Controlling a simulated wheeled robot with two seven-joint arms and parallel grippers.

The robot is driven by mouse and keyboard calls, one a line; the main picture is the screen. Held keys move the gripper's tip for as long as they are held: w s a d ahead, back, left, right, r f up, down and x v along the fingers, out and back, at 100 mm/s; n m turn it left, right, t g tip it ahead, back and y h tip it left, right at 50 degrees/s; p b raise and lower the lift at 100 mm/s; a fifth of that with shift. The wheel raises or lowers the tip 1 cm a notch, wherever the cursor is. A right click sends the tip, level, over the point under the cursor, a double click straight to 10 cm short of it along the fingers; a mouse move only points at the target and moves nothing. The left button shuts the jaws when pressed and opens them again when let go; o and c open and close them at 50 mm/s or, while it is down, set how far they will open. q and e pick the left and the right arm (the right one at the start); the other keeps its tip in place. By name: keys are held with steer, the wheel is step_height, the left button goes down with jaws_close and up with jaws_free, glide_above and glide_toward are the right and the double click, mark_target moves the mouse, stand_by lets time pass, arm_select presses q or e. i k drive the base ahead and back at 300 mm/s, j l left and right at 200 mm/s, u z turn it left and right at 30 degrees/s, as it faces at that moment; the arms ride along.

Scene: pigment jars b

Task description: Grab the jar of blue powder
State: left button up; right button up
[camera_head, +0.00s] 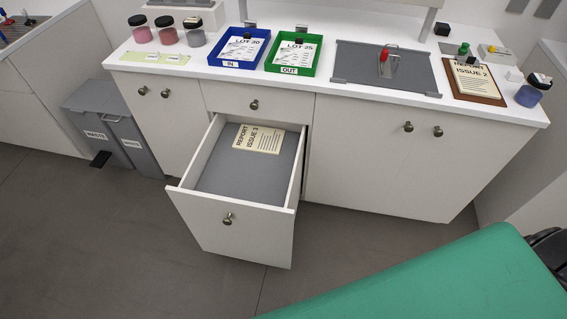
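A clear jar of blue powder (528,95) with a dark lid stands upright at the right end of the white counter, beside the brown clipboard. Neither of my grippers shows in the head view.
A drawer (230,221) stands pulled out, holding a report. The counter (310,80) bears a blue tray (213,63), a green tray (312,68), a grey board (360,74) and a clipboard (495,100). A green surface (450,285) fills the lower right. Grey bins (105,118) stand left.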

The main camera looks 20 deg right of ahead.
mark_target(530, 94)
steer(key=z, duration=2.1)
steer(key=i+l+u, duration=0.45)
steer(key=l+u, duration=0.2)
steer(key=i+l+u, duration=0.15)
steer(key=l+u, duration=0.15)
steer(key=i+l, duration=0.15)
steer(key=l, duration=0.25)
steer(key=i+l+u, duration=0.1)
steer(key=l, duration=0.35)
steer(key=i+l, duration=0.15)
steer(key=l, duration=0.25)
steer(key=i+l+u, duration=0.1)
steer(key=l, duration=0.35)
steer(key=i+l, duration=0.15)
steer(key=l, duration=0.25)
steer(key=i+l+u, duration=0.1)
steer(key=l, duration=0.35)
